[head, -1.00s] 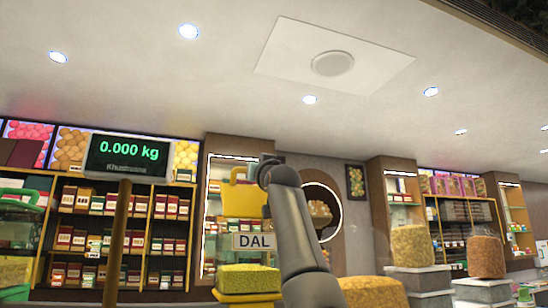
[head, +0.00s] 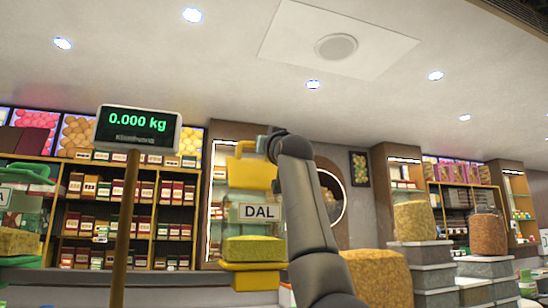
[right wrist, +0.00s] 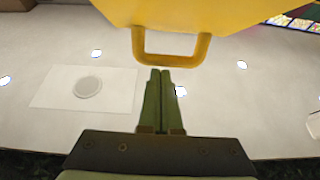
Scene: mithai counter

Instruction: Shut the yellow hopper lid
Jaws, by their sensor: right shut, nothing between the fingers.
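The yellow hopper lid (head: 253,174) stands raised above the clear hopper marked DAL (head: 260,212), with yellow dal inside. Its handle (head: 242,149) sticks up at the top. My right arm rises in front of the hopper's right side, and my right gripper (head: 268,142) is up beside the handle; its fingers are hard to make out there. In the right wrist view, the lid (right wrist: 200,12) and its loop handle (right wrist: 172,60) fill the top. My right gripper (right wrist: 161,72) is shut and empty, its tips just below the handle bar. I cannot tell whether they touch.
A scale display (head: 138,128) on a post stands to the left. A green-lidded hopper (head: 22,222) is at the left edge. A big mound of snacks (head: 378,278) lies right of my arm. Shelves of boxes line the back.

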